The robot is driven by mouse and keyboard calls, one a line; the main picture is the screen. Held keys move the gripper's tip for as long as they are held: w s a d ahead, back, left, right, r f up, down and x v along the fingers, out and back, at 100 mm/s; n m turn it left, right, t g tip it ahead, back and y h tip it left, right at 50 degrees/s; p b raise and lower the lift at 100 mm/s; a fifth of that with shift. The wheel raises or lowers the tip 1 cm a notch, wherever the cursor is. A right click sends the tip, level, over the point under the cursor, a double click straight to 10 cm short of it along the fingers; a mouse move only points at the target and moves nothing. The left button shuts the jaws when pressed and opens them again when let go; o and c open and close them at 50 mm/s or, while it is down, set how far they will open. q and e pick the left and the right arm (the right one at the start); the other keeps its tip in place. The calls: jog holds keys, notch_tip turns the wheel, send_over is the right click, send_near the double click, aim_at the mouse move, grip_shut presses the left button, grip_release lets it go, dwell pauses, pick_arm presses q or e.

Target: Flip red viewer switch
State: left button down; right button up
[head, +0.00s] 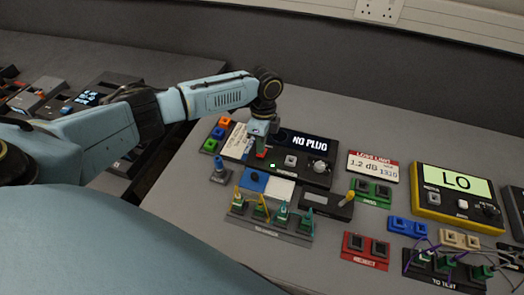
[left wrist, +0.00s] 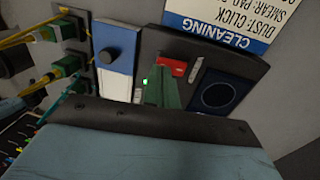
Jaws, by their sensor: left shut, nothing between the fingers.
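The black viewer console (head: 322,174) stands on the bench with its screen (head: 310,143) reading "NO PLUG". A small red switch (head: 261,153) sits at the console's left part, beside a green light (head: 272,166). My left gripper (head: 257,142) is directly above that part, pointing down. In the left wrist view the red switch (left wrist: 172,66) shows just beyond the shut green fingertips (left wrist: 162,88), which hide part of it. I cannot tell whether they touch it. My right gripper is not in view.
A cleaning card (left wrist: 215,30) lies behind the console. A blue-and-white pad (head: 253,180), a rack of connectors (head: 270,225) and a grey handheld unit (head: 325,204) stand in front. A yellow meter (head: 458,196) reading "LO" is at the right. Red reject holders (head: 366,250) are nearer.

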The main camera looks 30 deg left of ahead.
pick_arm(q)
jog(key=shift+f, duration=0.8)
dwell(0.8)
jog(key=shift+s+r, duration=0.1)
notch_tip(320, 180, up, 7)
jog(key=p, duration=0.7)
dwell(0.6)
